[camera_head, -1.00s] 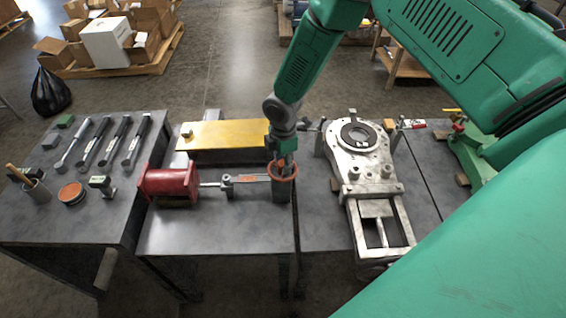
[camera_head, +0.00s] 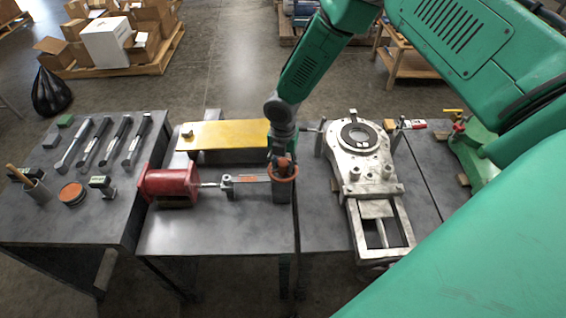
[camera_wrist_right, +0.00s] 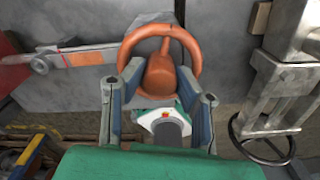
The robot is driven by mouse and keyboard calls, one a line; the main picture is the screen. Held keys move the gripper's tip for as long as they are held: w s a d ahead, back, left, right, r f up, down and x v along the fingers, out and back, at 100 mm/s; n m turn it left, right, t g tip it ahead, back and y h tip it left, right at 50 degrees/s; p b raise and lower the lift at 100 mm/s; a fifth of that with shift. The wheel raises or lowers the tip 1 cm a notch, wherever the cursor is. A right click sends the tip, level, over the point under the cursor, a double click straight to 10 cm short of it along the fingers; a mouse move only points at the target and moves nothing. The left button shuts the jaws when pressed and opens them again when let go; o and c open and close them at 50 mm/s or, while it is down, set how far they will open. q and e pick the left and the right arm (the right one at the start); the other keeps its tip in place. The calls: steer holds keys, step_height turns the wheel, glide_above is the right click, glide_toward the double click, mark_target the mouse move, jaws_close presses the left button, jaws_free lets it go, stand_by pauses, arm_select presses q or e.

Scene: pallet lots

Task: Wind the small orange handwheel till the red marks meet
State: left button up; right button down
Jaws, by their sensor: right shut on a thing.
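The small orange handwheel (camera_head: 295,172) sits on a dark post on the middle table, at the end of a grey rod. In the right wrist view, the orange handwheel (camera_wrist_right: 190,42) shows its round rim, one spoke and a thick orange hub. My right gripper (camera_head: 282,160) reaches down onto it from above. In the wrist view its two fingers (camera_wrist_right: 158,88) stand either side of the hub and are shut on the handwheel. An orange-red patch (camera_wrist_right: 85,58) shows on the grey bar beside the wheel. I cannot tell whether any red marks meet. My left gripper is not in view.
A red cylinder block (camera_head: 168,184) stands left on the same table, a yellow plate (camera_head: 225,135) behind. A large metal valve body (camera_head: 350,170) stands close on the right. Tools lie on the left table (camera_head: 55,215). The middle table's front is clear.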

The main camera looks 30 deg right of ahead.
mark_target(282, 162)
steer(key=shift+w+a+n, duration=0.1)
steer(key=shift+w+n, duration=0.05)
steer(key=shift+n, duration=0.35)
steer(key=c, duration=1.2)
jaws_free()
step_height(282, 162, up, 12)
steer(key=shift+f, duration=0.1)
